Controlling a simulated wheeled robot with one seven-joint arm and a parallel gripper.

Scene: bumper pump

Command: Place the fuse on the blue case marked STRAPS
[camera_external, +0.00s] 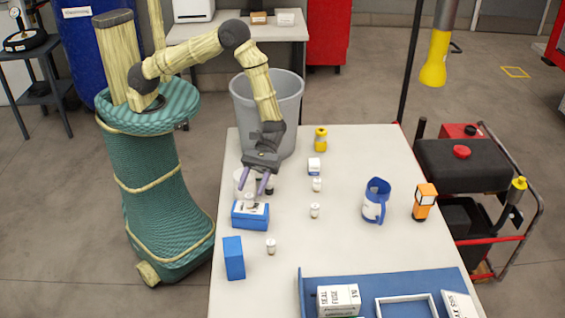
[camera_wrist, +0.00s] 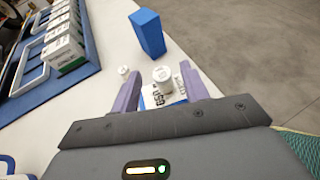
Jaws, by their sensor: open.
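A blue case (camera_external: 250,221) with a white, lettered top lies near the left edge of the table; the lettering is too small to read surely. A white cylindrical fuse (camera_external: 249,200) appears to stand upright on its top. In the wrist view the fuse (camera_wrist: 163,77) shows between and slightly beyond my fingertips, with the case's white label (camera_wrist: 157,96) around its near side. My gripper (camera_external: 254,189) is open, pointing down just above the case, with a purple finger on either side of the fuse; contact cannot be told.
An upright blue box (camera_external: 234,258) and a small white jar (camera_external: 271,246) stand in front of the case. A grey bin (camera_external: 280,100) is behind. A blue tray (camera_external: 390,283) lies at the front.

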